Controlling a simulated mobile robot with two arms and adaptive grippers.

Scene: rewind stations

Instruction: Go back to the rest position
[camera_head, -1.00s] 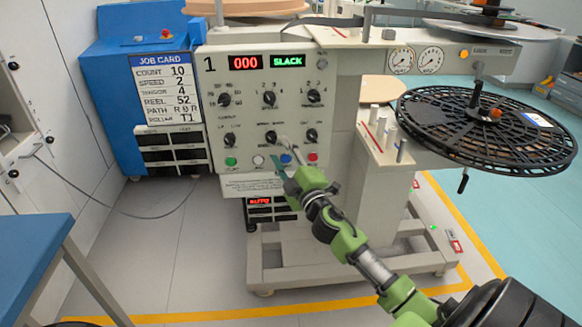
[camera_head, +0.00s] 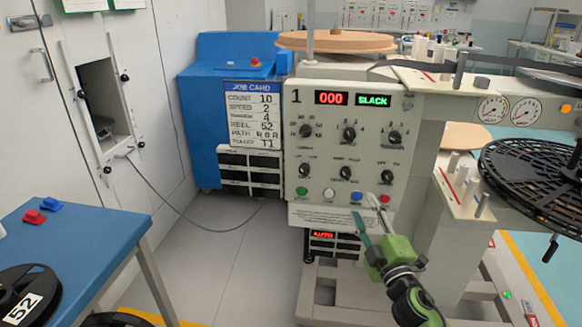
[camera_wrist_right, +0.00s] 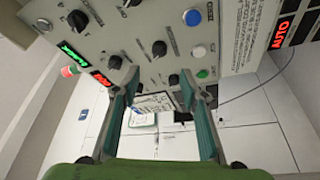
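My right gripper (camera_head: 367,212) is in front of the lower edge of the machine's control panel (camera_head: 327,150), just below the button row, and holds nothing. In the right wrist view its two teal-lined fingers (camera_wrist_right: 158,112) stand wide apart, with the panel beyond them. The blue button (camera_head: 356,196) and red button (camera_head: 384,198) show just above the fingers in the head view. I cannot tell how far the fingertips are from the panel. The displays read 000 (camera_head: 331,98) and SLACK (camera_head: 373,100). My left gripper is not in view.
A blue table (camera_head: 85,235) with a black reel (camera_head: 27,296) marked 52 stands at the left. A blue cabinet with a job card (camera_head: 252,115) is behind the panel's left side. A black spoked reel (camera_head: 535,170) juts out at right. The floor (camera_head: 215,250) between table and machine is clear.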

